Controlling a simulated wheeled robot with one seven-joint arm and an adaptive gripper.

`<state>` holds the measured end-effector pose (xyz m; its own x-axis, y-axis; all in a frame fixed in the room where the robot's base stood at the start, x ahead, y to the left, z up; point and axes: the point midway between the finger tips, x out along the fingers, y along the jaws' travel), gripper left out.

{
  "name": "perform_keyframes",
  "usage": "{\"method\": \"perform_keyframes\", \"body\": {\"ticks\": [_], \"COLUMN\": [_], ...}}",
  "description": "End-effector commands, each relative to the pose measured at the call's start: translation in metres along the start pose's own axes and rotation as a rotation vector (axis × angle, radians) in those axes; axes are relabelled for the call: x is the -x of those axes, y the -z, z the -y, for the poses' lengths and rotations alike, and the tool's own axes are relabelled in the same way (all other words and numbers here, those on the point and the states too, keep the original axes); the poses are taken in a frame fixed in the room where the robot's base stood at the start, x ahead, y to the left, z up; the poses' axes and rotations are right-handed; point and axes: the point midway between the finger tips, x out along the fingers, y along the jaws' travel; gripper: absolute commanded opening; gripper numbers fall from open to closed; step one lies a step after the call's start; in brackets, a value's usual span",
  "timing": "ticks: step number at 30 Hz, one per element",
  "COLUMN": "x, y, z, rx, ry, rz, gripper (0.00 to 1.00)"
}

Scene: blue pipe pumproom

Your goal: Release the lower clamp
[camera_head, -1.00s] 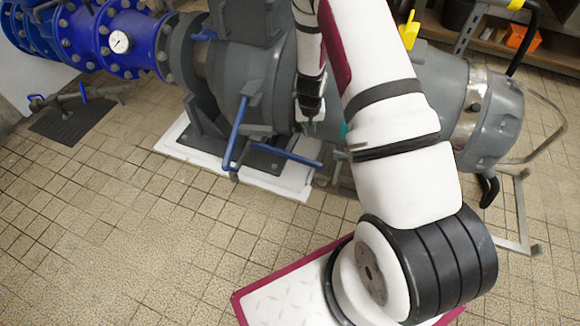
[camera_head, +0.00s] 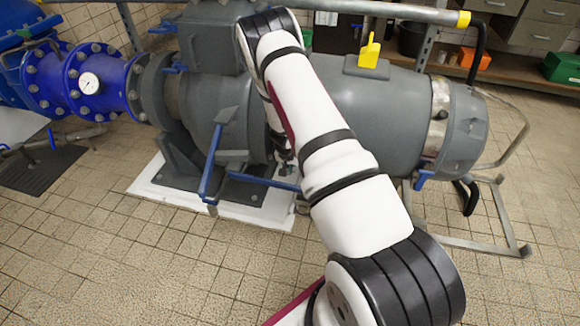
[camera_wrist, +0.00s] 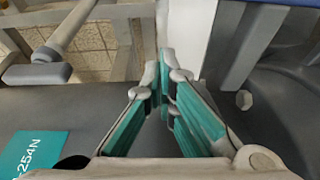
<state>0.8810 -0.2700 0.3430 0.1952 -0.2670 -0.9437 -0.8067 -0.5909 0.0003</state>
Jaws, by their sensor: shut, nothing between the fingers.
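My gripper shows in the wrist view (camera_wrist: 160,75) with its teal fingers closed together and nothing between them. It is close to the grey machine body (camera_wrist: 105,115). In the head view the gripper is mostly hidden behind my arm, near the lower front of the grey machine (camera_head: 340,110). A metal band (camera_head: 437,115) circles the machine's right end. A small blue lever (camera_head: 423,178) sits at the band's bottom and may be the lower clamp. It is apart from the gripper. I cannot pick out a clamp in the wrist view.
Long blue bars (camera_head: 211,165) stick out at the machine's lower front. A metal floor frame (camera_head: 460,243) stands at the right. A yellow handle (camera_head: 370,50) is on top. Blue pipe (camera_head: 100,75) is at the left. Tiled floor (camera_head: 120,260) in front is clear.

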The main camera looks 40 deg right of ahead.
Motion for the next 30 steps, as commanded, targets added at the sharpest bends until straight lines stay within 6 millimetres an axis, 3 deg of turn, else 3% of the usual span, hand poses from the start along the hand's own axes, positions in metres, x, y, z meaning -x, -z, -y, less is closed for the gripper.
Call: {"method": "perform_keyframes", "body": {"ticks": [2, 12, 30], "x": [-0.011, 0.004, 0.009], "y": [-0.004, -0.035, -0.043], "z": [0.000, 0.000, 0.004], "rx": [-0.002, -0.001, -0.006], "ry": [0.001, 0.001, -0.002], "rz": [0.002, 0.002, 0.002], "gripper": [0.00, 0.00, 0.00]}}
